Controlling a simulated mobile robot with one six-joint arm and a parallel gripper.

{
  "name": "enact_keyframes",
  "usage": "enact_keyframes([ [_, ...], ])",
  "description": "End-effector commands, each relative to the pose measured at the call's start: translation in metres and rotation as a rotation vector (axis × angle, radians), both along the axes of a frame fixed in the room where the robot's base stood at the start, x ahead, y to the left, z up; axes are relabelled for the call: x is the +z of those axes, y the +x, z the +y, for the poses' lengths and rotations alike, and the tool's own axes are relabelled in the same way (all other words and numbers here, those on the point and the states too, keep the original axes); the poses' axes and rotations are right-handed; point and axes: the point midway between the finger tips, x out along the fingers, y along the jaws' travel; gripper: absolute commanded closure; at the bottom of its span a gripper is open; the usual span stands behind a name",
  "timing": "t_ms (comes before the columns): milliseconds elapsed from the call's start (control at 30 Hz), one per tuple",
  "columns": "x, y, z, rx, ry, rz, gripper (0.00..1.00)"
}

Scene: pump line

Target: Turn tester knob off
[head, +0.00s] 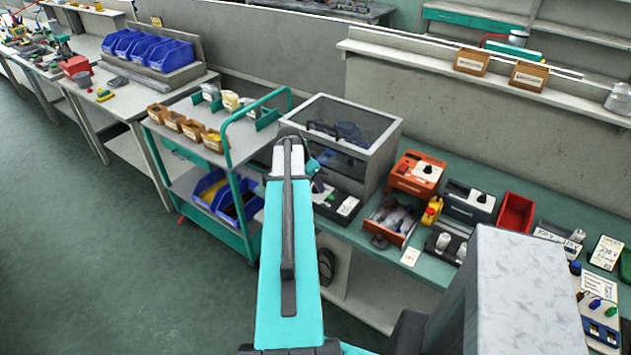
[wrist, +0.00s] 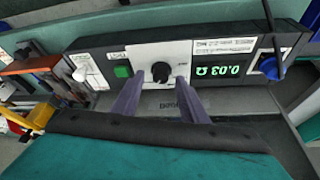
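In the wrist view the tester (wrist: 150,45) is a dark box with a pale front panel. Its black round knob (wrist: 161,72) sits near the middle, right of a green button (wrist: 122,71). The display (wrist: 218,71) is lit green and reads 0.03 Ω. My gripper (wrist: 160,100) is open, its two purple-grey fingers pointing at the panel, one on each side below the knob. The knob is between the finger lines, and I cannot tell whether either finger touches it. In the head view my arm hides the gripper.
A blue plug with a dark lead (wrist: 270,66) is at the tester's right end. In the head view a clear-topped enclosure (head: 345,135) stands on the bench, with an orange device (head: 416,172), a red bin (head: 515,214) and a trolley (head: 240,215) nearby.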

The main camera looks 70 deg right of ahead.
Motion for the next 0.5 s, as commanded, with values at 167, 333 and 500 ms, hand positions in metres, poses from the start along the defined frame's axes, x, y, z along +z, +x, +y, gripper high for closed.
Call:
enact_keyframes([
  [167,-0.0060,-0.0017,-0.0020,0.000,0.001,0.000,0.60],
  [333,-0.0070,-0.0019,-0.0023,-0.001,0.000,0.000,0.60],
  [500,-0.0069,-0.0019,-0.0022,-0.001,0.000,0.000,0.64],
])
